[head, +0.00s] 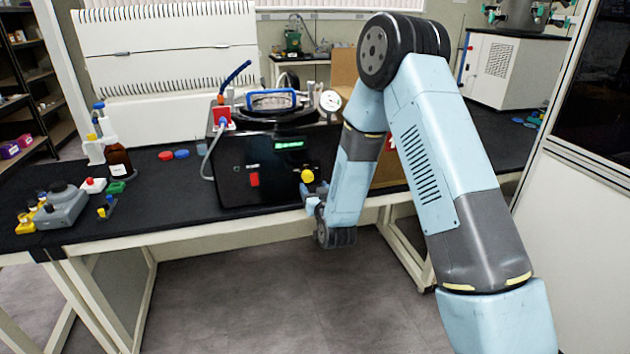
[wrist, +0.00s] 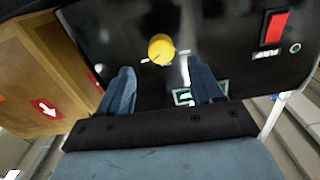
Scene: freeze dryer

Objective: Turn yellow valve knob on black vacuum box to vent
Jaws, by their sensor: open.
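The black vacuum box (head: 262,165) stands on the black bench top, with a lit green display and a red switch on its front. The round yellow valve knob (head: 307,176) is at the lower right of that front. In the wrist view the yellow knob (wrist: 161,48) lies just beyond and between my fingertips, and the box front (wrist: 225,35) fills much of the picture. My gripper (wrist: 160,82) is open, with one blue finger to each side below the knob and nothing between them. In the head view my gripper (head: 313,197) is close to the knob, partly hidden by my wrist.
A cardboard box (wrist: 48,70) stands close beside the vacuum box. A blue hose (head: 234,77) and a pressure gauge (head: 330,101) rise from the vacuum box top. A brown bottle (head: 118,160) and a grey device (head: 60,208) stand on the left bench.

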